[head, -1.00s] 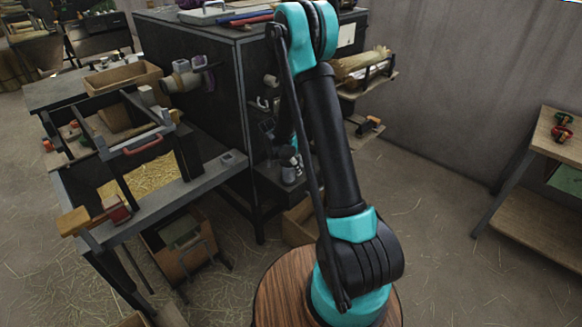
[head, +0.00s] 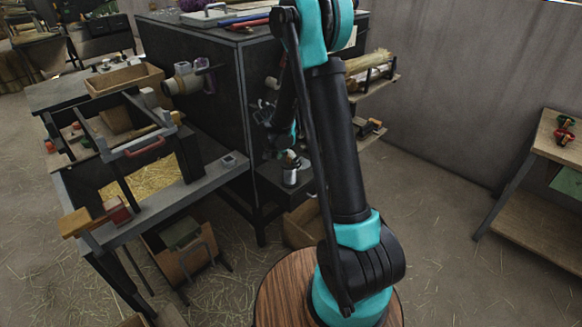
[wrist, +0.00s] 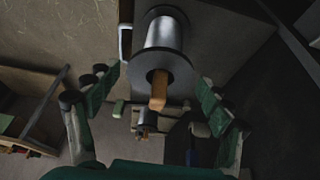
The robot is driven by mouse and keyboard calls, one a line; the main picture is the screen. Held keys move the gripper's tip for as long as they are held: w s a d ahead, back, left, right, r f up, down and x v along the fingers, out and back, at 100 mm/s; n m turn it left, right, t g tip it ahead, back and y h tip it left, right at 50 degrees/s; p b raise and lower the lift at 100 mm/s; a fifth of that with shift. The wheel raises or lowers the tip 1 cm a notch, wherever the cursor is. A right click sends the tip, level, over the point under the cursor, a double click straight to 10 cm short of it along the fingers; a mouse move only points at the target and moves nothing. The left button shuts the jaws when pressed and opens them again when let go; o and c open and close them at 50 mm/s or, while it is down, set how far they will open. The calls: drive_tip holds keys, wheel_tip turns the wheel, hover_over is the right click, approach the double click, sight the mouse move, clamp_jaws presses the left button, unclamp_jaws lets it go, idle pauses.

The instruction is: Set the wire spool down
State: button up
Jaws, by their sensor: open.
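The wire spool (wrist: 163,32) is a silvery cylinder with a dark round flange and a wooden peg end at its middle. In the head view the silvery spool (head: 291,175) stands upright on a low dark ledge at the side of the black cabinet. My gripper (wrist: 160,82) is open, its green-padded fingers spread to either side of the peg and flange, with visible gaps. In the head view the gripper is small and dark, partly hidden behind my arm, above the spool.
The black cabinet (head: 200,110) stands behind the ledge. An open wooden box (head: 300,228) is on the floor below the ledge. A small table (head: 545,145) is at right, with clear floor before it.

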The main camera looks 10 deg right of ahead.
drive_tip(key=v, duration=0.5)
drive_tip(key=shift+r, duration=0.35)
drive_tip(key=shift+s+r, duration=0.2)
drive_tip(key=s+d+r+n+y, duration=0.1)
drive_tip(key=s+d+n, duration=0.1)
drive_tip(key=s, duration=0.7)
drive_tip(key=s+d+n+t+y, duration=0.1)
drive_tip(key=s+d+n, duration=0.1)
drive_tip(key=s+n, duration=0.3)
drive_tip(key=s+d+r+n+y, duration=0.1)
drive_tip(key=s+d+n, duration=0.1)
drive_tip(key=s, duration=1.2)
drive_tip(key=shift+r+n+y, duration=0.35)
drive_tip(key=shift+n+y, duration=0.05)
drive_tip(key=shift+n, duration=0.5)
drive_tip(key=shift+d, duration=0.1)
